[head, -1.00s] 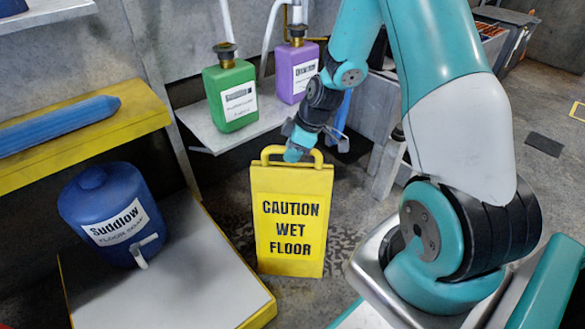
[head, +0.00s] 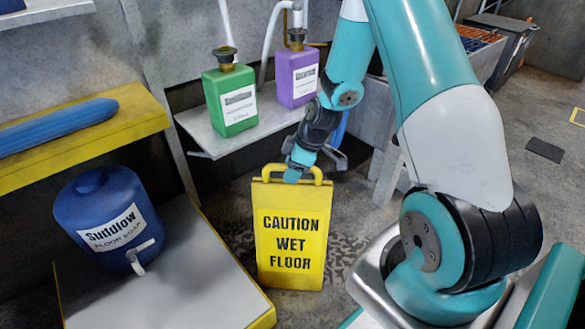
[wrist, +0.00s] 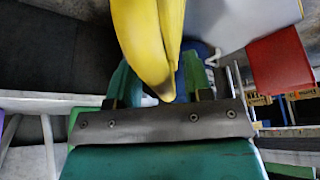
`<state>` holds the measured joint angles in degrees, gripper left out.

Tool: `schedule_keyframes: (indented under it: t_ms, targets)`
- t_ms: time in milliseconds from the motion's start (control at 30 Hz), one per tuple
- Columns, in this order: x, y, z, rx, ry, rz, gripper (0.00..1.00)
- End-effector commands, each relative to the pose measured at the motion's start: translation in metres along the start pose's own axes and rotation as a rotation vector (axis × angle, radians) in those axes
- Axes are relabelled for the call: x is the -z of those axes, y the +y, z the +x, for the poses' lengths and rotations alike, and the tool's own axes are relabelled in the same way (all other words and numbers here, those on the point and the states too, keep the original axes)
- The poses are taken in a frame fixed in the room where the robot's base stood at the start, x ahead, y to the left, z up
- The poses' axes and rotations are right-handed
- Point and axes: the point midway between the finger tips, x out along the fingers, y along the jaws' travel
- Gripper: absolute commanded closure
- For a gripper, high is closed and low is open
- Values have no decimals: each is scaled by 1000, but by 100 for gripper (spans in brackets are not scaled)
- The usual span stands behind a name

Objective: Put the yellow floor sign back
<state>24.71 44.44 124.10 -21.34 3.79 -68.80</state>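The yellow floor sign (head: 291,238), marked "CAUTION WET FLOOR", stands upright near the middle of the head view, right of the low grey platform. Its looped handle is at the top. My gripper (head: 297,172) is at that handle, reaching down from above. In the wrist view the yellow handle (wrist: 155,40) comes down between the two green fingers of my gripper (wrist: 160,85), which appear shut on it. The exact finger contact is partly hidden. I cannot tell whether the sign's lower edge touches the floor.
A blue floor-soap jug (head: 100,215) stands on the low yellow-edged platform (head: 185,285). Green (head: 230,98) and purple (head: 292,75) bottles stand on a shelf behind the sign. A yellow shelf (head: 130,110) holds a blue roll at left. Open floor lies at far right.

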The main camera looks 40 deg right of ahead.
Motion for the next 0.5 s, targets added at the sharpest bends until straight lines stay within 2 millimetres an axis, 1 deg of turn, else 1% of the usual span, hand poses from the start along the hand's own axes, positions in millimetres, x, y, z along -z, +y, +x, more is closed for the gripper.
schedule_keyframes:
  t_ms: [167, 267, 367, 500]
  targets:
    - [1, 0, -2, 0, 0, 0, 54]
    - [2, 1, -12, -2, 0, 1, 54]
    - [3, 1, -31, -3, 1, 2, 54]
    - [3, 1, -64, -4, 1, 2, 54]
